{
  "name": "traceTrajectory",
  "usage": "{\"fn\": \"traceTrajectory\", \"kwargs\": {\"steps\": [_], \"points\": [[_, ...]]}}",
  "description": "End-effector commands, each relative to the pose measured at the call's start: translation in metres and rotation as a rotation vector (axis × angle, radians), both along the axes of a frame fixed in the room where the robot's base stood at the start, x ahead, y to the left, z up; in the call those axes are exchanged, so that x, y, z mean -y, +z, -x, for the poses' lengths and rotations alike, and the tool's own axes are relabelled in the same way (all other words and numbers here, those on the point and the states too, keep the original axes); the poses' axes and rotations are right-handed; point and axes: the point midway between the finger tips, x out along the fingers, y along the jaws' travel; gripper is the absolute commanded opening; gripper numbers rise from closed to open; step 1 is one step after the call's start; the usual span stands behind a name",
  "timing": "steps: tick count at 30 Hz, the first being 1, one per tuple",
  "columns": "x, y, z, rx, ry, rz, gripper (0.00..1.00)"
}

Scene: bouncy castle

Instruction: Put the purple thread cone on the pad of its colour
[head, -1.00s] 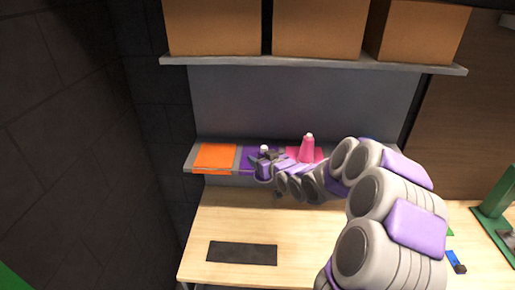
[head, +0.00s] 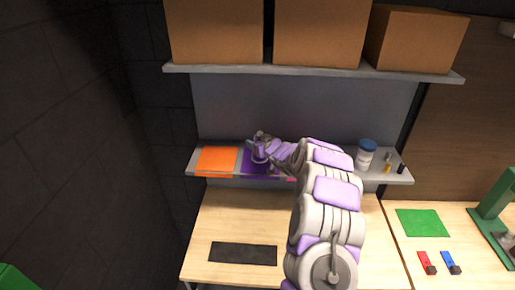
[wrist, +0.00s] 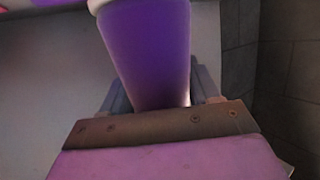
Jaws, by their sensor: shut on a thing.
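The purple thread cone (wrist: 150,50) fills the middle of the wrist view, with a pale rim at the frame's top. My gripper (wrist: 160,92) is shut on it, with a finger on each side. In the head view my gripper (head: 262,142) is at the shelf, and the cone (head: 259,153) shows as a small purple shape at it. The purple pad (head: 259,169) lies on the shelf just below the cone in the picture. I cannot tell whether the cone touches the pad. The arm covers part of the shelf to the right.
An orange pad (head: 216,160) lies left of the purple one. A white jar with a blue lid (head: 366,154) and small items stand at the shelf's right. Cardboard boxes (head: 318,32) sit on the upper shelf (head: 315,72). A dark wall is at left.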

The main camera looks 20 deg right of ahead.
Motion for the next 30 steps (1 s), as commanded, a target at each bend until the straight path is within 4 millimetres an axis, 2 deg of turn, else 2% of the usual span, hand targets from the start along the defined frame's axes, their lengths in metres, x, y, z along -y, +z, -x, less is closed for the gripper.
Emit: {"fn": "traceTrajectory", "kwargs": {"steps": [11, 20, 21, 28, 30], "points": [[0.0, -0.035, -0.001, -0.002, 0.001, -0.001, 0.22], [-0.001, -0.037, 0.0, -0.001, 0.0, 0.001, 0.22], [-0.001, -0.036, -0.001, -0.001, 0.0, 0.001, 0.65], [0.0, -0.036, 0.0, -0.001, 0.0, 0.001, 0.87], [0.0, -0.036, -0.001, -0.001, 0.0, 0.001, 0.87]]}}
